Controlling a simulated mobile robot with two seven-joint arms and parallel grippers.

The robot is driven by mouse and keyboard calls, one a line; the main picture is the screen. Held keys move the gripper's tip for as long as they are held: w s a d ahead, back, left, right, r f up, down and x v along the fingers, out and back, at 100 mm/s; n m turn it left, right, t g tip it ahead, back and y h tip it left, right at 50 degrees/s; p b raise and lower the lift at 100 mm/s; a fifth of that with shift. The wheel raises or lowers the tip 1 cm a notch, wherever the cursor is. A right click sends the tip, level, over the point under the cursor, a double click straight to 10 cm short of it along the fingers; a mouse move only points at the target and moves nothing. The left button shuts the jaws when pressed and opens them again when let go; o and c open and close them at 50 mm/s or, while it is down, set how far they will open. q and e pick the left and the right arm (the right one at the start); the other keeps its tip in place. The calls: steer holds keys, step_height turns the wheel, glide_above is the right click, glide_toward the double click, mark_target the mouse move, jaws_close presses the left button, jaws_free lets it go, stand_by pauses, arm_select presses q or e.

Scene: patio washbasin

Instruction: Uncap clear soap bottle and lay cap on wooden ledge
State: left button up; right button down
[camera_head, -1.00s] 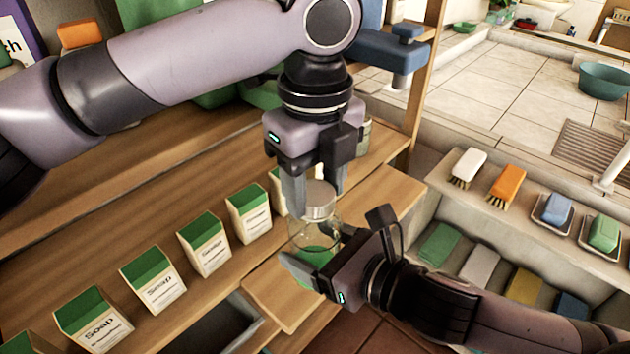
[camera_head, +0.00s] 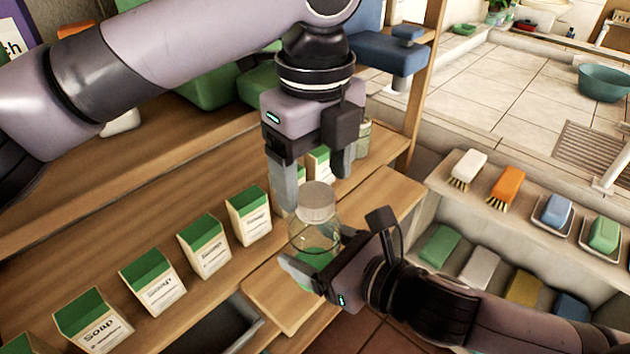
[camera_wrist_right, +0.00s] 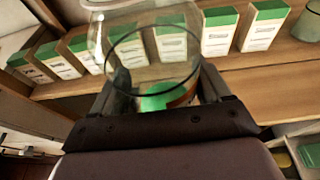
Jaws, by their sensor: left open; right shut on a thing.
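The clear soap bottle (camera_head: 313,240) stands upright with green soap low inside. Its pale grey cap (camera_head: 316,203) sits on top of the neck. My right gripper (camera_head: 318,263) is shut on the bottle's body from the right. In the right wrist view the clear bottle (camera_wrist_right: 152,60) is between my fingers, with its top cut off by the frame. My left gripper (camera_head: 314,185) points down just above the cap, open, with its fingers spread on either side. A wooden ledge (camera_head: 378,200) runs under and beside the bottle.
Several green-and-white soap boxes (camera_head: 205,245) stand in a row on the wooden shelf to the left. A green-labelled jar (camera_head: 363,138) stands behind my left gripper. Brushes and soaps fill the stone shelves (camera_head: 440,200) at right. The ledge right of the bottle is bare.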

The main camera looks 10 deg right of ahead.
arm_select(q)
step_height(320, 180, up, 2)
steer(key=shift+r, duration=0.25)
steer(key=shift+c, duration=0.3)
step_height(320, 180, up, 3)
steer(key=m, duration=0.3)
steer(key=shift+f, duration=0.1)
glide_above(315, 242)
steer(key=w, duration=0.3)
steer(key=shift+m, duration=0.3)
steer(key=f, duration=0.7)
steer(key=shift+w+d+f, duration=0.2)
steer(key=shift+d+f, duration=0.1)
steer(key=c, duration=1.1)
steer(key=shift+n, duration=1.8)
